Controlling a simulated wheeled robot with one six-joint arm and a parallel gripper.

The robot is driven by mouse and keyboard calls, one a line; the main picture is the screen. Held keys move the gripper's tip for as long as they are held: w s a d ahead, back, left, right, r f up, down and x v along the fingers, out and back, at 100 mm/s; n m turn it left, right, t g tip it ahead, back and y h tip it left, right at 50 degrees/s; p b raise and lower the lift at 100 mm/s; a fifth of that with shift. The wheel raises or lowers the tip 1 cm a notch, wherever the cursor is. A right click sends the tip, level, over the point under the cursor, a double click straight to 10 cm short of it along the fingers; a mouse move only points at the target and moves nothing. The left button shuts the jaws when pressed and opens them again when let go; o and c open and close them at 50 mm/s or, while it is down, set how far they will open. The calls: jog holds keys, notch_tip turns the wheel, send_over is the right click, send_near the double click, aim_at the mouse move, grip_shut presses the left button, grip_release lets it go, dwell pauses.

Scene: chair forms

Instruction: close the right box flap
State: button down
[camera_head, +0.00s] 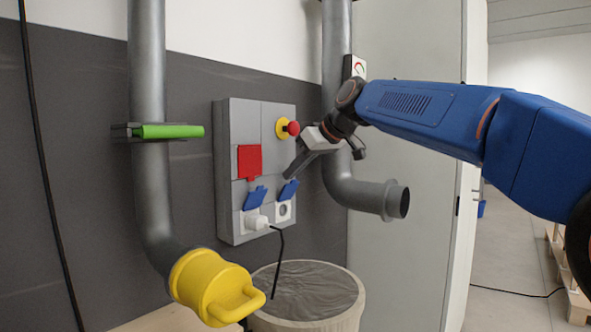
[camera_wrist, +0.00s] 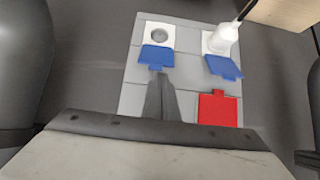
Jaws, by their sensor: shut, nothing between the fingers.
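The grey box (camera_head: 229,170) hangs on the dark wall with two blue flaps in its lower part. The right flap (camera_head: 290,191) is raised, and the round socket (camera_head: 283,211) below it is uncovered. My gripper (camera_head: 289,176) is shut and empty, its tips just above the right flap in the head view. The wrist view shows the box turned over. There the tips (camera_wrist: 160,75) reach close to the tab edge of the right flap (camera_wrist: 156,56). I cannot tell whether they touch. The left flap (camera_head: 255,198) is raised above a white plug (camera_head: 256,222).
A red cover (camera_head: 249,161) and a red-and-yellow button (camera_head: 288,128) are on the box. A grey pipe (camera_head: 365,195) bends close on the right. A pipe with a yellow cap (camera_head: 211,287) stands left, and a barrel (camera_head: 315,297) stands below.

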jog(key=shift+s+d+f+t+y, duration=0.15)
jog(key=shift+s+d+t+y, duration=0.15)
jog(key=shift+y, duration=0.1)
dwell(0.3)
